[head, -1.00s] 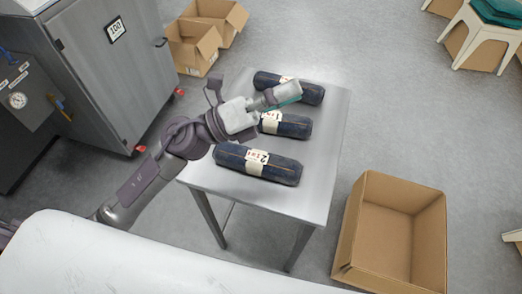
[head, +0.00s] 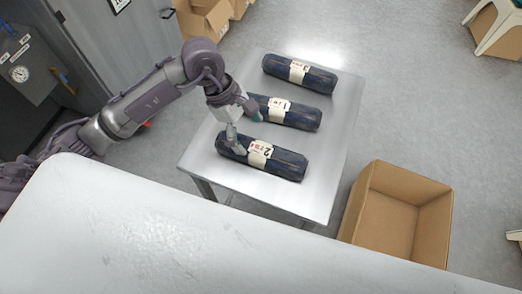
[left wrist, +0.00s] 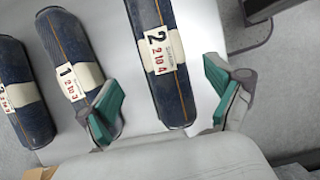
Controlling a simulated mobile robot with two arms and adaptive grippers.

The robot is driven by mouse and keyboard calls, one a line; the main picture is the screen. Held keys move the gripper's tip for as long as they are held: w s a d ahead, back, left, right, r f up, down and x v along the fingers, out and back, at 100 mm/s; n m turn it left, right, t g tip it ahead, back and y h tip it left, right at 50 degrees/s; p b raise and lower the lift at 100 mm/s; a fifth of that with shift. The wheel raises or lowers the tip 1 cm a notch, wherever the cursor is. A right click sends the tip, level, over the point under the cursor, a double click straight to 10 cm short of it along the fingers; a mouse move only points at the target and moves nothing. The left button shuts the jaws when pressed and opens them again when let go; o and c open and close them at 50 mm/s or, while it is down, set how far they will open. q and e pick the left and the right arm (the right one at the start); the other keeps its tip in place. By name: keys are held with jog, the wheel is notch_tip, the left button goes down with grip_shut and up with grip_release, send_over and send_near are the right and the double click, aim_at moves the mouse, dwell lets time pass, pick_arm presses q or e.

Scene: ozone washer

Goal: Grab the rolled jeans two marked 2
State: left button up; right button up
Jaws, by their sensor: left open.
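The rolled jeans two (head: 288,165), a dark blue roll with a white band marked 2, lies nearest on the small metal table. It also shows in the left wrist view (left wrist: 172,100). My left gripper (head: 246,132) is open over the left part of this roll, pointing down. In the left wrist view its teal-padded fingers (left wrist: 163,98) stand one on each side of the roll's near end, not closed on it. Whether a finger touches the roll, I cannot tell. My right gripper is not in view.
A roll marked 1 (head: 303,117) lies just behind, and another roll (head: 316,79) lies at the back of the metal table (head: 338,130). An open cardboard box (head: 365,205) stands on the floor to the right. A white surface (head: 150,220) fills the foreground.

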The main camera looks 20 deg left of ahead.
aim_at(258, 148)
pick_arm(q)
jog(key=x, duration=0.3)
jog(key=shift+d+f, duration=0.1)
jog(key=p+x, duration=0.1)
jog(key=x, duration=0.1)
jog(key=p+x, duration=0.1)
jog(key=x, duration=0.1)
jog(key=shift+s+d+f, duration=0.2)
jog(key=shift+s+f, duration=0.05)
jog(key=shift+f, duration=0.1)
jog(key=shift+d+f, duration=0.1)
jog(key=shift+f, duration=0.2)
jog(key=c, duration=1.4)
jog(key=shift+r, duration=0.1)
jog(key=shift+c, duration=0.7)
jog(key=shift+w, duration=0.1)
